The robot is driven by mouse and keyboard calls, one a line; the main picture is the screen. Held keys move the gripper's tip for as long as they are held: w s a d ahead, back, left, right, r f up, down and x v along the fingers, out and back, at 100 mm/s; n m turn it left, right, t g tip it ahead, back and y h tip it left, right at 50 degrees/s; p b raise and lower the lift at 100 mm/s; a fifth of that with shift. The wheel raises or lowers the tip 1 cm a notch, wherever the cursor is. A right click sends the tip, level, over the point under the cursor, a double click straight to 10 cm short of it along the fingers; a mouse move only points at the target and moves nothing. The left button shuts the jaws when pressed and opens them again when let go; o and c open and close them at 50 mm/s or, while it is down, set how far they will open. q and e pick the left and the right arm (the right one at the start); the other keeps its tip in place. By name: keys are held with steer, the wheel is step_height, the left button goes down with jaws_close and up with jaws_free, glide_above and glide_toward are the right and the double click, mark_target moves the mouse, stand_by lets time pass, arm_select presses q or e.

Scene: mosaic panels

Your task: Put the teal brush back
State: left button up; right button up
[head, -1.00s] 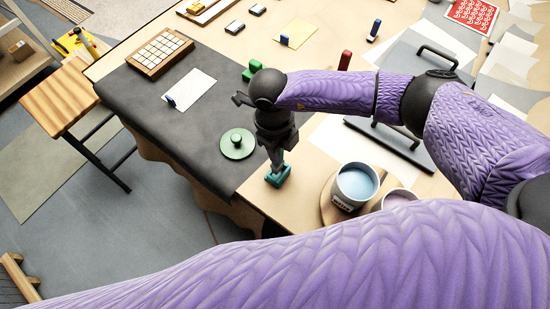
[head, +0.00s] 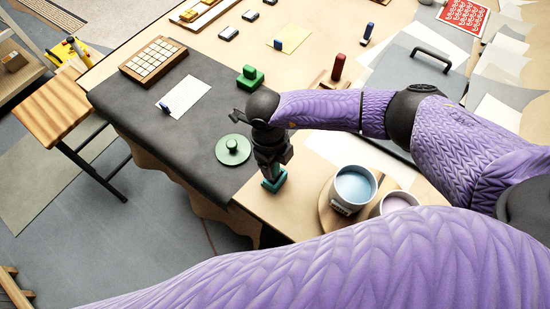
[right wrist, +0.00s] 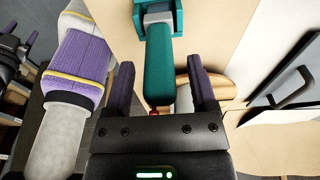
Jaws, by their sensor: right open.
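The teal brush (head: 275,181) is near the table's front edge, right of the dark mat. My right gripper (head: 270,168) is directly above the brush, pointing down. In the right wrist view its two purple-grey fingers (right wrist: 161,75) are open, one on each side of the handle, with gaps visible on both sides.
A blue paint can (head: 354,187) and a pinkish can (head: 396,203) stand close to the right. A green lidded disc (head: 233,150) lies left on the dark mat (head: 150,130). A green block (head: 250,77) and red-handled tool (head: 338,68) stand behind.

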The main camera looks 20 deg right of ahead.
step_height(320, 180, up, 12)
steer(key=w, duration=0.1)
steer(key=shift+a, duration=0.4)
steer(key=shift+w+r, duration=0.1)
